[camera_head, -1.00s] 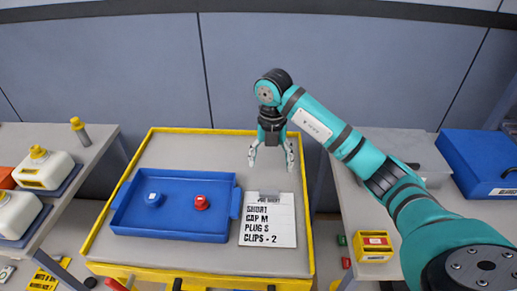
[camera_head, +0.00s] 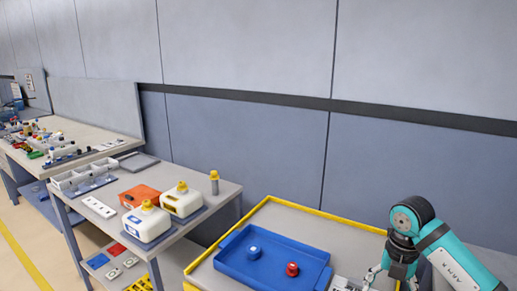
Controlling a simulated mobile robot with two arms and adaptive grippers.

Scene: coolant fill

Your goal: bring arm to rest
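My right arm (camera_head: 460,268) comes in from the lower right of the head view, teal with dark joints. Its gripper (camera_head: 390,283) hangs downward at the bottom edge, over the right side of the yellow-edged cart (camera_head: 330,224). The fingers are spread apart with nothing seen between them; their lower ends are partly cut off by the frame. My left gripper is not in view.
A blue tray (camera_head: 244,272) on the cart holds a blue cap (camera_head: 254,252) and a red cap (camera_head: 292,268). A left bench (camera_head: 206,216) carries two white jugs (camera_head: 182,200) (camera_head: 148,222) and a grey yellow-topped bottle (camera_head: 214,182). Another cluttered bench (camera_head: 75,150) stands farther left.

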